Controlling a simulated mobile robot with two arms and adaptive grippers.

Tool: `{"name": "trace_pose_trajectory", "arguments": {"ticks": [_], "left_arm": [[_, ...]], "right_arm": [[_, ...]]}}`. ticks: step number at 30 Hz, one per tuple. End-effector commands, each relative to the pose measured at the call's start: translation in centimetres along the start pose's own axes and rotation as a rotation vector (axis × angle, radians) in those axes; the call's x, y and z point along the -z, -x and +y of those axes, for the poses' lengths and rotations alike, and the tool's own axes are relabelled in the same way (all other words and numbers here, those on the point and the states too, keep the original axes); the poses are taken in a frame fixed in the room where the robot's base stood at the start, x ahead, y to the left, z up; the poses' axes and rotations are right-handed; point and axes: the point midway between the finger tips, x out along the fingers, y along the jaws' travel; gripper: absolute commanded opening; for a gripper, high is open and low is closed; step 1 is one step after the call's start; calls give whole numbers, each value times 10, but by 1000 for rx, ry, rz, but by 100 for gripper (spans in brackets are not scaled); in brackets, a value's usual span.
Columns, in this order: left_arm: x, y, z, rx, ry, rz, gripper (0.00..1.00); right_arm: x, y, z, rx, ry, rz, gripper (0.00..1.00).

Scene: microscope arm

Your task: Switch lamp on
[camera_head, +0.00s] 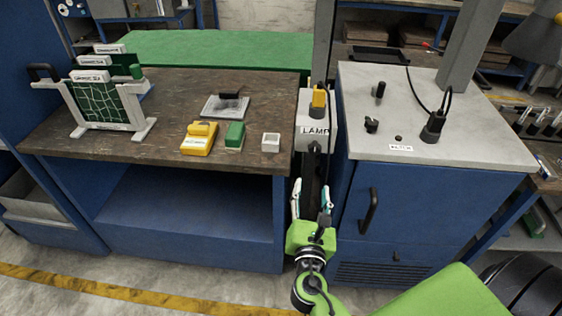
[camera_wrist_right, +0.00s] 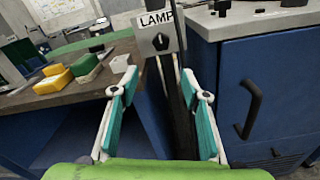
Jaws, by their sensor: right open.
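A grey box labelled LAMP (camera_head: 314,138) is mounted between the wooden bench and the blue cabinet, with a yellow part (camera_head: 319,99) on its top. In the right wrist view the LAMP box (camera_wrist_right: 153,20) shows a dark knob or switch (camera_wrist_right: 161,42) below the label. Whether it is on or off I cannot tell. My right gripper (camera_head: 311,191) is open and empty, below and in front of the box. Its two teal-padded fingers (camera_wrist_right: 161,92) point toward the box with a gap between them. My left gripper is not in view.
The wooden bench (camera_head: 60,150) on the left holds a rack of green boards (camera_head: 103,103), a yellow block (camera_head: 198,142), a green block (camera_head: 235,135) and a small white box (camera_head: 270,142). The blue cabinet (camera_head: 420,205) with a black handle (camera_head: 369,211) stands close on the right.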

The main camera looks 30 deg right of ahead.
Motion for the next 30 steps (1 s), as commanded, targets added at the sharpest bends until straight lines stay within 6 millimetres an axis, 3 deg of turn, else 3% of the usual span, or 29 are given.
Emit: {"name": "trace_pose_trajectory", "arguments": {"ticks": [3,8,21,30], "left_arm": [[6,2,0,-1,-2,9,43],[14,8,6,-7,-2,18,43],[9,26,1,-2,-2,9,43],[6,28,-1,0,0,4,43]], "right_arm": [[-16,-4,0,4,30,-35,42],[-18,-25,2,3,32,-36,42],[-20,-114,1,3,29,-33,42],[-18,-138,1,2,27,-31,42]]}}
